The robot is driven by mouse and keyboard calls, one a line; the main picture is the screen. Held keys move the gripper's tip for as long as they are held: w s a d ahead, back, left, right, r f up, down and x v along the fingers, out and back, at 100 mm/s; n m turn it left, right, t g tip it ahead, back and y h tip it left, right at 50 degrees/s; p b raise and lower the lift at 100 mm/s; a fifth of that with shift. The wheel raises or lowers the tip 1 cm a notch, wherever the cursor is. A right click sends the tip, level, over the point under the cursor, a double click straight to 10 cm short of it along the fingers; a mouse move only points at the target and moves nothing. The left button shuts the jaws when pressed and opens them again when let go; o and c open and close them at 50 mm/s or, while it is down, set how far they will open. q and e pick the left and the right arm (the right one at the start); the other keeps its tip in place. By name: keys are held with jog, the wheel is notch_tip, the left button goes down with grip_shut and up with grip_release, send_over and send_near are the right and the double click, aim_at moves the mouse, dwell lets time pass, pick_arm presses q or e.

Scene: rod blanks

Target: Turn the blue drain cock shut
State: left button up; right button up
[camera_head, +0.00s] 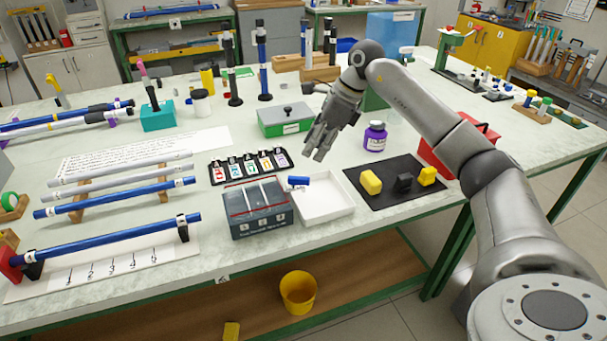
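A small blue cock (298,181) with a pale end sits beside the upper right edge of a dark grey box (258,226) with pale lidded sections. It is over the left corner of a shallow white tray (328,213). I cannot tell from here which way its handle is turned. My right gripper (316,152) hangs above the table, behind and to the upper right of the cock, clear of it. Its fingers point down and look slightly apart, with nothing seen between them. My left gripper is not in view.
A purple-labelled jar (375,136), a green and grey box (286,120) and a black mat (388,197) with yellow and black blocks surround the area. A row of labelled cards (249,166) lies behind the dark box. Blue and white rods rest at left.

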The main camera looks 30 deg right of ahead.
aim_at(302, 178)
jog(key=x, duration=0.3)
jog(key=p+x, duration=0.1)
jog(key=x, duration=0.2)
jog(key=d+x, duration=0.1)
jog(key=x, duration=0.3)
jog(key=shift+s+f, duration=0.1)
jog(key=shift+f, duration=0.2)
jog(key=shift+c, duration=0.3)
grip_shut()
